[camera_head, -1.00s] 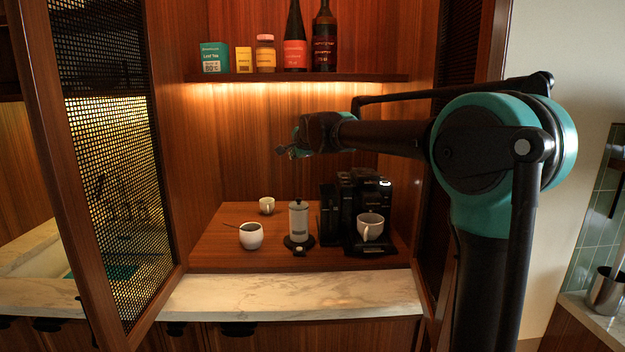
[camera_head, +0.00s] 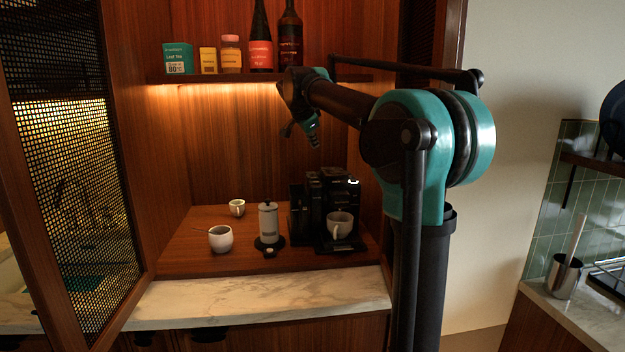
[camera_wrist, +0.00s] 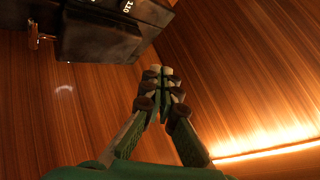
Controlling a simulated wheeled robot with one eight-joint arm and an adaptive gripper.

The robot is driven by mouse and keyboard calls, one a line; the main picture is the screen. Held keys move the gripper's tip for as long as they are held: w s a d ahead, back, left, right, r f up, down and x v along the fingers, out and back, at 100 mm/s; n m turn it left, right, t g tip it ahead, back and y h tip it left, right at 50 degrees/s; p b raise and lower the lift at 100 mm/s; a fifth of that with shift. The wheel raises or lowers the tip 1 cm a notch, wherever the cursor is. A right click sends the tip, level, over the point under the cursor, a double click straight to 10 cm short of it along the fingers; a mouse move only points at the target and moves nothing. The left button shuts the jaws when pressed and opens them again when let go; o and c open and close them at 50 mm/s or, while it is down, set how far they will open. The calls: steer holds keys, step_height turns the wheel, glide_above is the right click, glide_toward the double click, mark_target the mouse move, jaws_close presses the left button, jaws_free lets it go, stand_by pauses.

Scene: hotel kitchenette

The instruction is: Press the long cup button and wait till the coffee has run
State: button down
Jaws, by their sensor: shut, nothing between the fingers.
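The black coffee machine (camera_head: 325,185) stands at the right of the wooden counter, with a small bright light on its top right. A light-coloured cup (camera_head: 340,226) sits at its front under the outlet. The long cup button is too small to make out, and I cannot see any coffee running. My gripper (camera_head: 315,143) is above the machine, pointing down, shut and empty. In the wrist view my gripper (camera_wrist: 158,72) has its fingertips together, apart from the machine's dark body (camera_wrist: 100,35) at the upper left, which bears small white marks.
A french press (camera_head: 268,222) stands left of the machine on a dark base. A white cup (camera_head: 220,239) and a smaller cup (camera_head: 237,207) are farther left. A shelf (camera_head: 280,77) with bottles and packets hangs above. A mesh door (camera_head: 70,180) stands at the left.

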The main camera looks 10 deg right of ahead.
mark_target(313, 178)
steer(key=shift+f, duration=4.35)
steer(key=shift+f, duration=0.1)
steer(key=shift+f, duration=0.3)
steer(key=shift+f, duration=0.35)
steer(key=shift+r, duration=0.75)
steer(key=shift+r, duration=2.5)
